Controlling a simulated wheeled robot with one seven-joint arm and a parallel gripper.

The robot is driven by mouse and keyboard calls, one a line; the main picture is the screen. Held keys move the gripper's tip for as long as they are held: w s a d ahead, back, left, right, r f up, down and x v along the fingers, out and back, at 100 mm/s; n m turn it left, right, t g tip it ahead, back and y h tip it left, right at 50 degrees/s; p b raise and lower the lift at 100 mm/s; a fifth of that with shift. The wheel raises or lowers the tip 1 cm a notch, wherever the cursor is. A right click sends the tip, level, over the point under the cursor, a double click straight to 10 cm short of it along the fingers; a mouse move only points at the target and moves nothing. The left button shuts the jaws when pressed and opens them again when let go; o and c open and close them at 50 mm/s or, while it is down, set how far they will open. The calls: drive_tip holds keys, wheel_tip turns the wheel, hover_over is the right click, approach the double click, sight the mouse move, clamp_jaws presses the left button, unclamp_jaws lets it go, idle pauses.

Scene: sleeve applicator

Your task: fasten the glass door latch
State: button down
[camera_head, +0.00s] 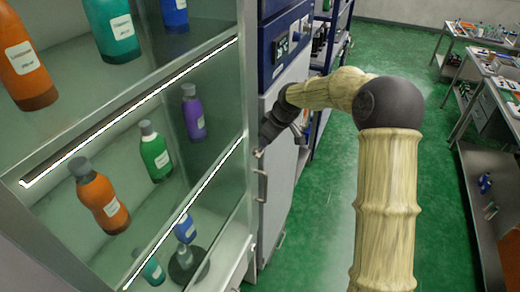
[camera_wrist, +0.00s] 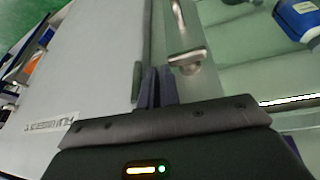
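The glass door (camera_head: 215,150) fronts a cabinet with bottles on the left of the head view. Small metal latch hardware (camera_head: 259,153) sits at the door's right edge. In the wrist view the metal latch (camera_wrist: 186,57) lies just ahead and right of my fingertips, with a metal bar handle (camera_wrist: 178,14) beyond it. My gripper (camera_wrist: 157,72) has its two dark fingers close together, with nothing seen between them. The fingertips appear apart from the latch. In the head view my dark wrist hides the fingertips. I cannot tell whether the latch is engaged.
Orange (camera_head: 103,204), green (camera_head: 156,152) and purple (camera_head: 193,112) bottles stand behind the glass. A grey and blue machine (camera_head: 283,45) stands right of the cabinet. Benches (camera_head: 480,200) line the far right. The green floor between is clear.

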drive_tip(key=shift+s+d+f, duration=0.25)
drive_tip(key=shift+f, duration=0.35)
drive_tip(key=shift+r, duration=0.1)
drive_tip(key=w+d+r+b, duration=0.1)
drive_tip(key=w+d+r, duration=0.5)
drive_tip(key=r, duration=0.3)
drive_tip(key=shift+w+r, duration=0.2)
drive_tip(key=shift+r, duration=0.1)
idle(0.4)
drive_tip(key=s+a+f+p, duration=0.3)
drive_tip(key=s+a+f, duration=0.2)
drive_tip(key=s+a, duration=0.1)
drive_tip(key=shift+a, duration=0.2)
idle(0.5)
